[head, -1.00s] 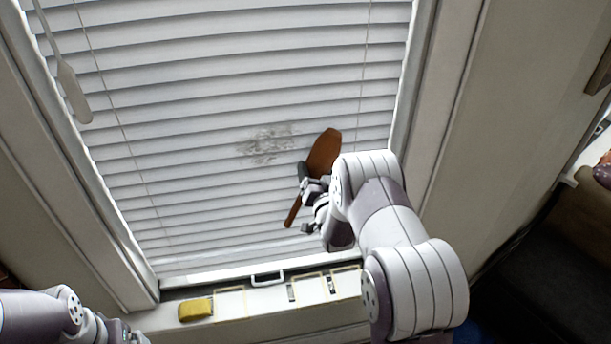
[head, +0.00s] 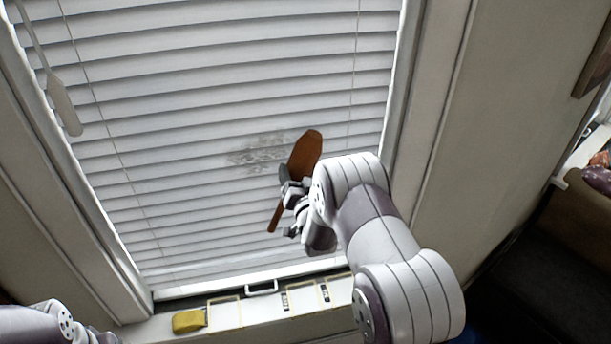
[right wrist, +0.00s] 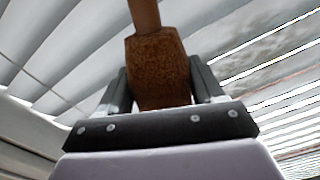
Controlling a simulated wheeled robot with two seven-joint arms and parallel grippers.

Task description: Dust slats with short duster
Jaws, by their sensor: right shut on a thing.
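The short duster (head: 305,154) has a flat brown head and a thin brown handle that points down and left. My right gripper (head: 290,192) is shut on it in front of the blind. In the right wrist view the duster's brown, rough-textured part (right wrist: 158,65) sits between the two fingers. The white slats (head: 200,125) carry a grey dust patch (head: 258,152), just left of the duster head. Whether the duster touches the slats cannot be told. My left gripper (head: 92,337) is cut off at the lower left edge, its fingers unclear.
A yellow sponge-like block (head: 189,320) lies on the sill (head: 262,312), beside several yellow-outlined areas. A white handle (head: 262,287) is at the blind's foot. A white wand (head: 63,103) hangs at the left. The window frame (head: 425,110) bounds the right side.

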